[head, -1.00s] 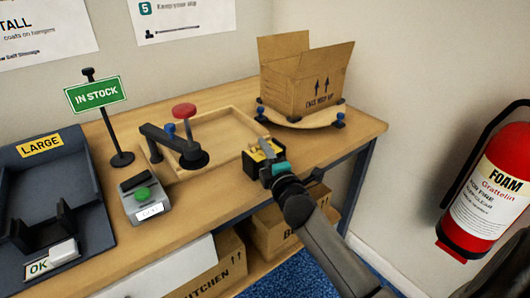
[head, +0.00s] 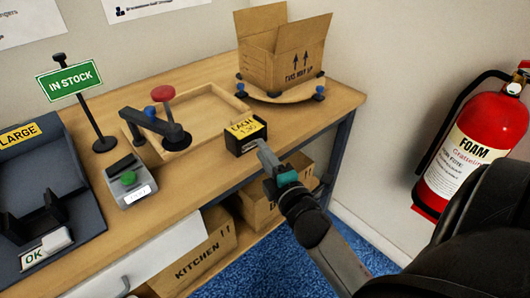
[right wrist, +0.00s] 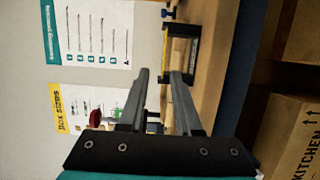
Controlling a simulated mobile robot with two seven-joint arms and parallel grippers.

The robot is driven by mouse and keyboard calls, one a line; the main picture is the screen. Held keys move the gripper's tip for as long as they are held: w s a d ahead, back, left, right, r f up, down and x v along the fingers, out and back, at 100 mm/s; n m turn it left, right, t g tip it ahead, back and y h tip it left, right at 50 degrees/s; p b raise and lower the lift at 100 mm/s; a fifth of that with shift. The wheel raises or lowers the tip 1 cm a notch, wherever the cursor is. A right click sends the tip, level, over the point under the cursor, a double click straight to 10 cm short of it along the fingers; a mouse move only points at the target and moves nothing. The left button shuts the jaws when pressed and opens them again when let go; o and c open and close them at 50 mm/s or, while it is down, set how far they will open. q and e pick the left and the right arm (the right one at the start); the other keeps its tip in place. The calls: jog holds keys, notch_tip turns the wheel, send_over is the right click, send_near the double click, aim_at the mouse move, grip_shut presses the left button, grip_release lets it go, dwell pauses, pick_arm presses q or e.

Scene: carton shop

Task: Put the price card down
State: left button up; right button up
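The price card (head: 246,129) is a yellow card marked EACH in a black holder. It stands upright on the wooden bench (head: 190,190), close to the front edge. In the right wrist view the black holder (right wrist: 181,52) shows beyond the fingertips. My right gripper (head: 264,150) is just in front of the card, toward the bench's front edge. In the right wrist view its fingers (right wrist: 160,74) are apart, with nothing held between them. My left gripper is not in view.
A shallow wooden tray (head: 212,92) and a red-knobbed clamp arm (head: 160,120) are behind the card. An open carton (head: 286,62) stands at the back right. A scale (head: 128,182), IN STOCK sign (head: 69,81) and dark LARGE tray (head: 72,190) are left. A fire extinguisher (head: 465,150) hangs right.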

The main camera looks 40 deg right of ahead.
jog(key=s+a+f+m+g, duration=0.2)
jog(key=f+m+g, duration=0.1)
jog(key=f, duration=0.4)
jog(key=s+a+f+m+g+y, duration=0.1)
jog(key=s+f+m+g, duration=0.1)
jog(key=f, duration=0.5)
jog(key=s+a+f+m+g, duration=0.2)
jog(key=s+f+m+g, duration=0.1)
jog(key=f, duration=0.4)
jog(key=s+a+f+m+g+y, duration=0.3)
jog(key=s+a+f+m+g, duration=0.2)
jog(key=s+f, duration=0.8)
jog(key=s+a+g, duration=0.1)
jog(key=a+g, duration=0.1)
jog(key=a, duration=0.1)
jog(key=shift+s, duration=0.4)
